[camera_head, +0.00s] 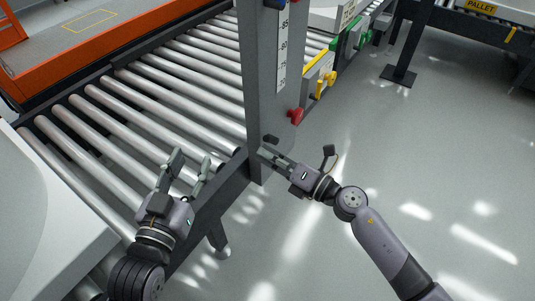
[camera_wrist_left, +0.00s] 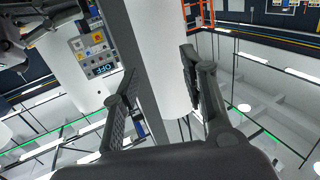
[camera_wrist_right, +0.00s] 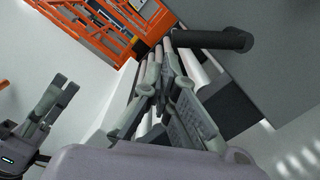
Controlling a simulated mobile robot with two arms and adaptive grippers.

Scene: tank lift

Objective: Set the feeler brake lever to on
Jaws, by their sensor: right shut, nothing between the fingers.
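A dark, short handle (camera_head: 271,139) sticks out low on the grey upright post (camera_head: 262,90). In the right wrist view a black cylindrical handle (camera_wrist_right: 215,39) shows just beyond my fingertips. I cannot read a label marking either as the feeler brake lever. My right gripper (camera_head: 264,153) is shut and empty, its tips close to the post just below the dark handle; contact cannot be told. It also shows in the right wrist view (camera_wrist_right: 167,62). My left gripper (camera_head: 190,164) is open and empty above the rollers' near edge; its spread fingers show in the left wrist view (camera_wrist_left: 160,85).
A red knob (camera_head: 296,116), a yellow lever (camera_head: 326,84) and a green bracket (camera_head: 349,38) sit along the conveyor side. The roller conveyor (camera_head: 165,85) lies left of the post. A small panel with an OFF display (camera_wrist_left: 102,68) shows in the left wrist view.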

